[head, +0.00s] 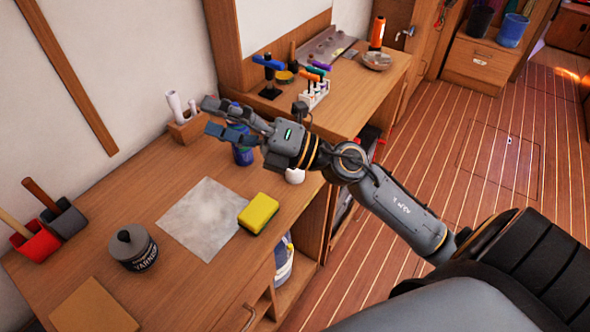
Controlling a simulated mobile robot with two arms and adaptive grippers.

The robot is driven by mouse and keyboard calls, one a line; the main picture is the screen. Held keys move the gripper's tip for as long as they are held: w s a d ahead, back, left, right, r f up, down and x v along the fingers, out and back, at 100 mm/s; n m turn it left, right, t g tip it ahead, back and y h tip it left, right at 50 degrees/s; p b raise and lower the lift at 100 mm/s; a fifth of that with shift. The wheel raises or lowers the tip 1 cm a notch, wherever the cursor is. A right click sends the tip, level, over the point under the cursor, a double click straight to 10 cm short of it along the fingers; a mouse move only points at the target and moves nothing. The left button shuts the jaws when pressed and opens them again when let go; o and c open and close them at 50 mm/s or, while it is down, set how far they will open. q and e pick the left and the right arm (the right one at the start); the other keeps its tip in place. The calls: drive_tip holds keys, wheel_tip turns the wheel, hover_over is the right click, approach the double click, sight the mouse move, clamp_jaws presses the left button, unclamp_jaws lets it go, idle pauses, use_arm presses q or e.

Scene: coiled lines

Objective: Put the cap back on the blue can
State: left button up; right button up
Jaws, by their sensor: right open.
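A blue can (243,155) stands on the wooden bench, partly behind my right gripper, which hides its top. My right gripper (212,117) is open, with its fingers pointing left above the bench near the can. I see nothing between its fingers. I cannot make out a loose cap for certain. A small white object (295,175) sits under my right wrist near the bench edge, partly hidden, and I cannot tell what it is. My left gripper is not in view.
A yellow sponge (258,213) lies at the right edge of a grey sheet (203,218). A dark varnish tin (133,249) stands front left, and red and grey holders (38,243) stand by the wall. A wooden holder (186,128) with white rolls is behind the gripper.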

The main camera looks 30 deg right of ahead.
wheel_tip(320, 180, down, 4)
drive_tip(key=a+n+g, duration=0.1)
drive_tip(key=n+g, duration=0.4)
drive_tip(key=n, duration=0.1)
drive_tip(key=n+g+h, duration=0.2)
drive_tip(key=g+h, duration=0.4)
drive_tip(key=h, duration=0.9)
approach(295, 171)
wheel_tip(295, 171, up, 2)
drive_tip(key=d, duration=0.2)
drive_tip(key=shift+s+d+r, duration=0.2)
drive_tip(key=shift+s, duration=0.05)
drive_tip(key=shift+f, duration=0.1)
drive_tip(key=x, duration=0.4)
drive_tip(key=p+x, duration=0.1)
drive_tip(key=x, duration=0.3)
drive_tip(key=shift+w+a+f, duration=0.15)
drive_tip(key=shift+w+a, duration=0.1)
drive_tip(key=shift+y, duration=0.3)
